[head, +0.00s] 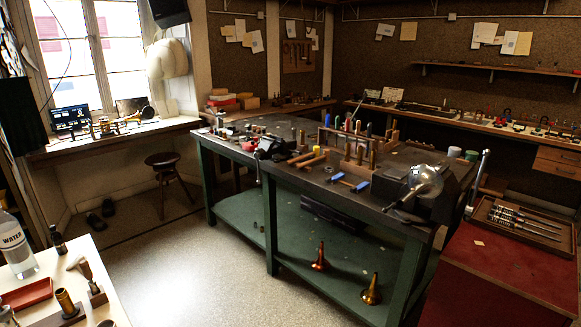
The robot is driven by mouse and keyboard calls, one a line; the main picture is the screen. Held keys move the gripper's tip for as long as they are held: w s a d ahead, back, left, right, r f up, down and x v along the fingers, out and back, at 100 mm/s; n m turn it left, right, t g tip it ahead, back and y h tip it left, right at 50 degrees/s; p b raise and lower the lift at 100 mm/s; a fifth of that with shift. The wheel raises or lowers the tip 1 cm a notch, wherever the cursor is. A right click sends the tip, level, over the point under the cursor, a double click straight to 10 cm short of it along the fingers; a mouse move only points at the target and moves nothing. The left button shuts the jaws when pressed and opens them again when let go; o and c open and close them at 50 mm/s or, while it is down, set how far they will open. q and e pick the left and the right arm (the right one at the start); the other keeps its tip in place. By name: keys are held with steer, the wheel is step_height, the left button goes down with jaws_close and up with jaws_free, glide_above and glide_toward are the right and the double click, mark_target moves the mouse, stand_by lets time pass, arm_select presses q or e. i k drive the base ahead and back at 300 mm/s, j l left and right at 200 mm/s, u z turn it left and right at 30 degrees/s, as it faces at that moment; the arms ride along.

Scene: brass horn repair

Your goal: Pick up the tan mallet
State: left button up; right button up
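Tan wooden pieces (311,161) that look like a mallet lie on the dark top of the green workbench (237,209), near its middle. At this size I cannot tell the head from the handle for sure. A wooden rack with upright tools stands just behind and to the right of them. Neither of my grippers shows in the head view.
A blue-handled tool (350,181) and a vise (425,181) are on the bench to the right. Two brass bells (371,290) stand on its lower shelf. A stool (163,165) stands left. A water bottle (15,246) is at lower left. The floor before the bench is clear.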

mark_target(326, 155)
steer(key=i+u, duration=0.15)
steer(key=i, duration=1.5)
steer(key=i+j+z, duration=0.2)
steer(key=i, duration=0.2)
steer(key=i+j+z, duration=0.15)
steer(key=i, duration=0.25)
steer(key=i+j+z, duration=0.2)
steer(key=i, duration=0.2)
steer(key=j, duration=0.05)
